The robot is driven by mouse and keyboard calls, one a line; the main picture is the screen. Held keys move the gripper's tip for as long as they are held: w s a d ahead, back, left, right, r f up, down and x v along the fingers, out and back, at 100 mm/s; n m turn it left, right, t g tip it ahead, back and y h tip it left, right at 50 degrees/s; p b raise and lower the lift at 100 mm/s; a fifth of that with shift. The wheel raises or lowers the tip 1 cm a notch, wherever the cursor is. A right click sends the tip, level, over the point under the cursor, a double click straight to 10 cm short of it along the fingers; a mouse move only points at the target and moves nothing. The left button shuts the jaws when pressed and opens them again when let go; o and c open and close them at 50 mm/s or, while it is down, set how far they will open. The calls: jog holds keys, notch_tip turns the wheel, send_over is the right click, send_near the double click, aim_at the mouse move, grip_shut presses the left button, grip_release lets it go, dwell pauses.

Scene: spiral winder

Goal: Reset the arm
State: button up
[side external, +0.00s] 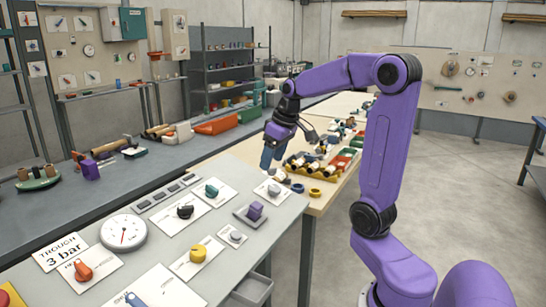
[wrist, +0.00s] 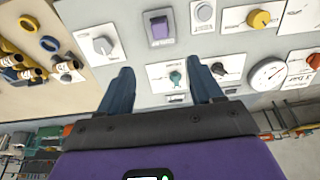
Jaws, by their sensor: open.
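My purple arm reaches over the work area in the side view. My gripper (side external: 268,160) hangs above the back right part of the grey control panel (side external: 225,271), near a white knob (side external: 273,189). In the wrist view my gripper (wrist: 158,80) has its two blue fingers apart, with nothing between them but the panel behind. A teal knob (wrist: 175,79) on a white plate shows beyond and between the fingertips. The panel lies beyond the fingers, and I see no contact.
The panel carries a purple switch (side external: 255,211), a yellow knob (side external: 198,253), an orange knob (side external: 82,270) and a round gauge (side external: 123,233). A cluttered grey bench (side external: 130,175) runs behind.

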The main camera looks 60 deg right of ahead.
jog(key=s+a+f+n+g, duration=0.1)
jog(key=s+a+f+n, duration=0.15)
jog(key=a, duration=0.35)
jog(key=s+a+f+n+y, duration=0.1)
jog(key=s+a+n, duration=0.15)
jog(key=a, duration=0.35)
jog(key=s+a+f+n+g, duration=0.1)
jog(key=s+a, duration=0.2)
jog(key=a, duration=0.4)
jog(key=s+a+f+n, duration=0.2)
jog(key=s+n, duration=0.1)
jog(key=s, duration=0.4)
jog(key=s+a+f+n+g, duration=0.1)
jog(key=s+a+f+n, duration=0.1)
jog(key=s, duration=0.6)
jog(key=shift+a+f+n+h, duration=0.2)
jog(key=shift+a+n+h, duration=0.15)
jog(key=shift+n, duration=0.45)
